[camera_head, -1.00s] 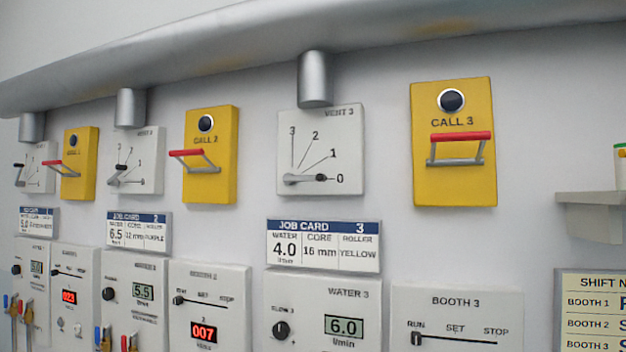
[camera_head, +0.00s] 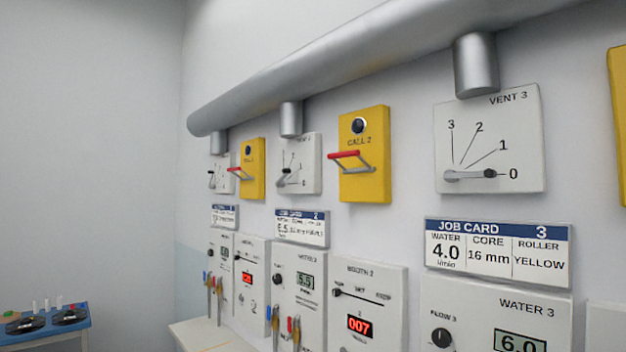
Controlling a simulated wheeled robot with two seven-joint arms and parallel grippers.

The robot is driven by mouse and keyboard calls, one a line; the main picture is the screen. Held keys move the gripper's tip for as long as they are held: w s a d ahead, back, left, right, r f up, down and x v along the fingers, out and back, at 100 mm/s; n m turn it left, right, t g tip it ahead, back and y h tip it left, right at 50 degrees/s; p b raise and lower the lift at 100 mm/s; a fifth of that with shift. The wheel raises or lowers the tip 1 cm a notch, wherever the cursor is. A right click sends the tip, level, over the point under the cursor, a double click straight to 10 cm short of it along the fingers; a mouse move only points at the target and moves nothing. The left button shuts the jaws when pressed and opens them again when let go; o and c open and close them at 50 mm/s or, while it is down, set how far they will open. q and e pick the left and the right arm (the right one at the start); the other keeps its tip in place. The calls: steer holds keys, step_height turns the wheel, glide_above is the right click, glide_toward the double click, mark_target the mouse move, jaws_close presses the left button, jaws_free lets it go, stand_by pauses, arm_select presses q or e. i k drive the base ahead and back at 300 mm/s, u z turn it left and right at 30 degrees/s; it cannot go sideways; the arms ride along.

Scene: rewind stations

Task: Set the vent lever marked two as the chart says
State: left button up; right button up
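The vent 2 panel (camera_head: 310,155) is a white plate below the second pipe stub, left of the middle in the head view. Its small grey lever with a black knob (camera_head: 287,171) points up and slightly right from its pivot at the plate's lower left. It is too small to tell exactly which number it is at. The chart is not in view now. Neither of my grippers is in view.
The vent 3 panel (camera_head: 515,125) is larger and nearer, its lever (camera_head: 470,174) pointing at 0. A yellow CALL 2 box (camera_head: 372,185) with a red-gripped handle sits right of vent 2. Job cards and control panels line the wall below. A blue table (camera_head: 75,332) stands at far left.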

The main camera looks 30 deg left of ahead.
mark_target(280, 183)
steer(key=u, duration=0.05)
steer(key=k, duration=0.55)
steer(key=u, duration=0.8)
steer(key=i, duration=1.3)
steer(key=z, duration=0.85)
